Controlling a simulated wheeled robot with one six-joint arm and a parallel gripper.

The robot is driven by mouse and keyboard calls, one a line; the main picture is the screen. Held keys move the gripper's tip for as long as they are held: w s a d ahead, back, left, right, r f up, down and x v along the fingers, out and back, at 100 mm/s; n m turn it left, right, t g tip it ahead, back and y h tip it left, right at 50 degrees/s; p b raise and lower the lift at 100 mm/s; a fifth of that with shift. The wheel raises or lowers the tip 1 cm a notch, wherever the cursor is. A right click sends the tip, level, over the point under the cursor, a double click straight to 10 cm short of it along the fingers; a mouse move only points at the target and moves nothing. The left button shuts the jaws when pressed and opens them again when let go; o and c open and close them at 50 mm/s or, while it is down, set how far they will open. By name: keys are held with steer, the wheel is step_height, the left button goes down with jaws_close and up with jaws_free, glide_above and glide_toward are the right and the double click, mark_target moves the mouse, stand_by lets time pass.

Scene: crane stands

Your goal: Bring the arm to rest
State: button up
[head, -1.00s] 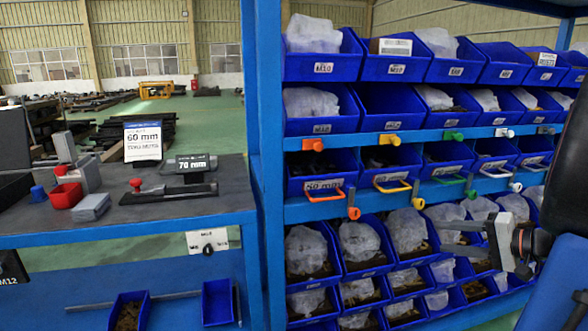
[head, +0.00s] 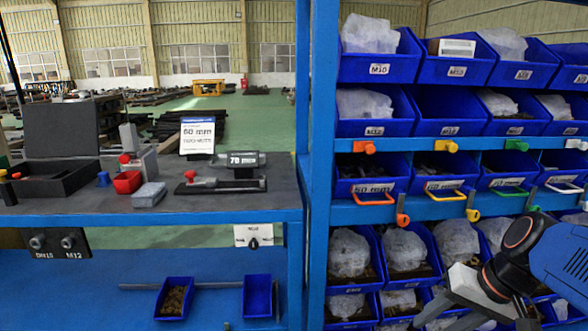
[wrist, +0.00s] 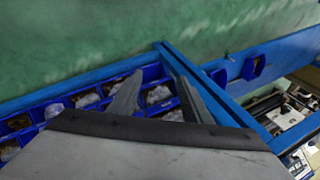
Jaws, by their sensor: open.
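My gripper (wrist: 158,74) shows in the wrist view with its two grey fingers spread apart and nothing between them. Beyond the fingers are blue bins and a blue rail, with green floor behind. In the head view my arm (head: 520,262), with black and blue links, comes in from the lower right in front of the shelf's lower bins. Its grey end part (head: 462,292) points down and left; the fingertips there are hard to make out.
A blue shelf rack (head: 319,150) holds rows of blue bins (head: 376,60) on the right. A dark-topped workbench (head: 100,212) with a red box (head: 127,182), a grey box (head: 149,195) and signs stands on the left. Open green floor (head: 250,115) lies behind.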

steer(key=shift+s+r+n+t+h, duration=0.2)
steer(key=shift+s+n+t+h, duration=0.25)
steer(key=shift+s+n+h, duration=0.55)
steer(key=shift+s+r+n+t+h, duration=0.15)
steer(key=shift+s+n+t+h, duration=0.55)
steer(key=shift+s, duration=0.55)
steer(key=shift+g, duration=0.25)
